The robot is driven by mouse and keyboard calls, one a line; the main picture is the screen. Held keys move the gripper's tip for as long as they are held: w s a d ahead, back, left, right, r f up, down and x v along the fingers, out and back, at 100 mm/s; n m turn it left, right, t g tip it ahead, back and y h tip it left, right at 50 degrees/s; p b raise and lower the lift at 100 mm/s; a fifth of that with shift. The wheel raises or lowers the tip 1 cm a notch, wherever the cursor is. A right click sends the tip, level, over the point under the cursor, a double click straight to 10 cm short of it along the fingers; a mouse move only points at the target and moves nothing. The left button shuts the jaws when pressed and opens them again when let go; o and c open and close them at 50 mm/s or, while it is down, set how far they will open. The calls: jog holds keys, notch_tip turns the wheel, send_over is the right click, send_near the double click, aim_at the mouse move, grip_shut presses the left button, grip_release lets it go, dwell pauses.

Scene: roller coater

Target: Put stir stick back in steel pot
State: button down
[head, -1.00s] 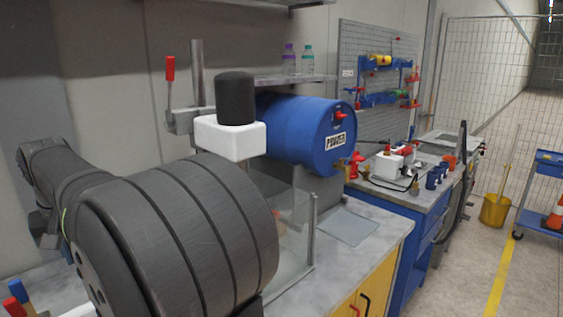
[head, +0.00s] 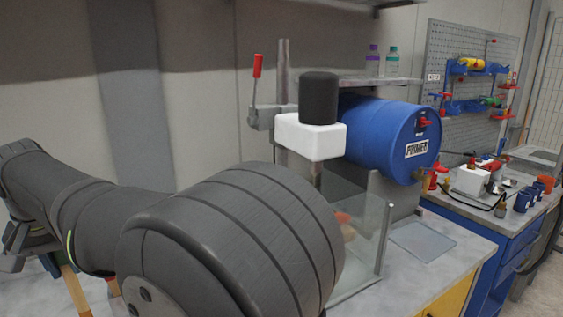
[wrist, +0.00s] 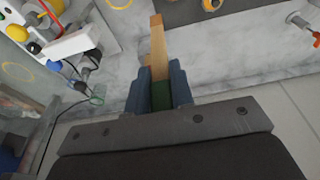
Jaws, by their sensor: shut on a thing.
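In the wrist view my gripper (wrist: 162,94) is shut on the stir stick (wrist: 158,45), a pale wooden stick with a dark green part between the blue-grey fingers. The wooden end points away from the gripper, over a grey marbled surface. I cannot pick out the steel pot in either view.
In the head view a mixer with a black-topped white head (head: 310,137) stands behind my arm, with a clear guard (head: 372,225) and blue drum (head: 390,135) beside it. The counter (head: 440,270) is bare at front right. The wrist view shows a white box (wrist: 72,42) with cables.

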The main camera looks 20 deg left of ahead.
jog(key=s+a, duration=0.1)
jog(key=s, duration=0.4)
jog(key=shift+s+d+x, duration=0.1)
jog(key=shift+s+x, duration=0.05)
jog(key=shift+x, duration=0.75)
jog(key=shift+s+d+x, duration=0.1)
jog(key=shift+s+x, duration=0.05)
jog(key=shift+x, duration=0.8)
jog(key=shift+s+d+x, duration=0.1)
jog(key=shift+s+x, duration=0.05)
jog(key=shift+x, duration=0.75)
jog(key=shift+f, duration=0.1)
